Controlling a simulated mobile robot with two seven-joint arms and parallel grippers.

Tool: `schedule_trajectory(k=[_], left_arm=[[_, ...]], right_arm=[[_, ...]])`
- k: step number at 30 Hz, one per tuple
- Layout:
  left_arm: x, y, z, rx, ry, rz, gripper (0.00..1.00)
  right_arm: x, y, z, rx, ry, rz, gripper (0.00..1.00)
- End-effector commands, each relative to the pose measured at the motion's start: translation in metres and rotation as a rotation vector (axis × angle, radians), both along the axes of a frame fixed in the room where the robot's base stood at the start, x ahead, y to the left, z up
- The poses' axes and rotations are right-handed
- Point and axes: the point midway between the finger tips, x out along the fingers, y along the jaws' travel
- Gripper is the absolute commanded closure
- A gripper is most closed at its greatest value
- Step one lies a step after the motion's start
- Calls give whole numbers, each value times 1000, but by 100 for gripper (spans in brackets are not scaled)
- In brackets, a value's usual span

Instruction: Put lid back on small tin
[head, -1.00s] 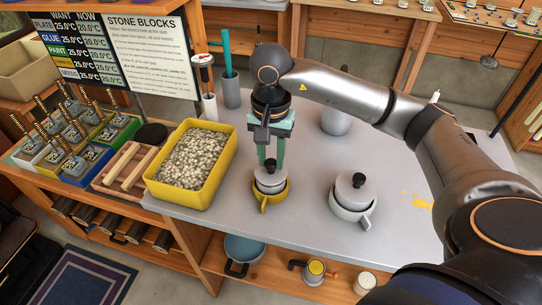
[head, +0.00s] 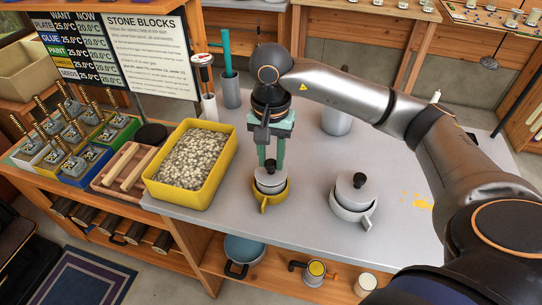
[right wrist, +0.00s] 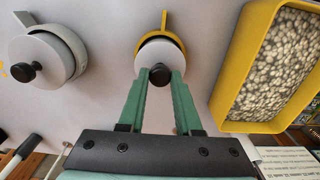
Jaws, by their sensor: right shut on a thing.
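The small tin (head: 271,188) is grey and stands upright in a yellow cup-like holder (head: 283,196) with a handle, near the front of the grey tabletop. A grey round lid (head: 270,176) is on or just over the tin; I cannot tell whether it is fully seated. My right gripper (head: 271,162) points straight down and is shut on the lid's black knob. The right wrist view shows the lid (right wrist: 160,53) over the yellow holder (right wrist: 164,33), with the knob (right wrist: 160,74) between the green fingertips (right wrist: 160,77). My left gripper is out of view.
A larger grey tin with a knobbed lid (head: 352,192) stands to the right in a pale holder. A yellow tray of pebbles (head: 192,165) is close on the left. A grey cylinder (head: 336,121) stands behind. The tabletop between the two tins is clear.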

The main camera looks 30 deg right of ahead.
Motion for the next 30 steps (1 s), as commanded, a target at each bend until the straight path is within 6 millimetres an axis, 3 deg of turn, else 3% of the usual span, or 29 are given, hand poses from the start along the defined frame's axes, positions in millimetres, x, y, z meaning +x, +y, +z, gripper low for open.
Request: schedule_trajectory(k=[27, 28, 30], left_arm=[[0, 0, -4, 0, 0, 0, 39], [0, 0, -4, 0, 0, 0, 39], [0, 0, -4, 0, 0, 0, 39]], right_arm=[[0, 0, -1, 0, 0, 0, 100], [0, 0, -1, 0, 0, 0, 66], [0, 0, -1, 0, 0, 0, 58]])
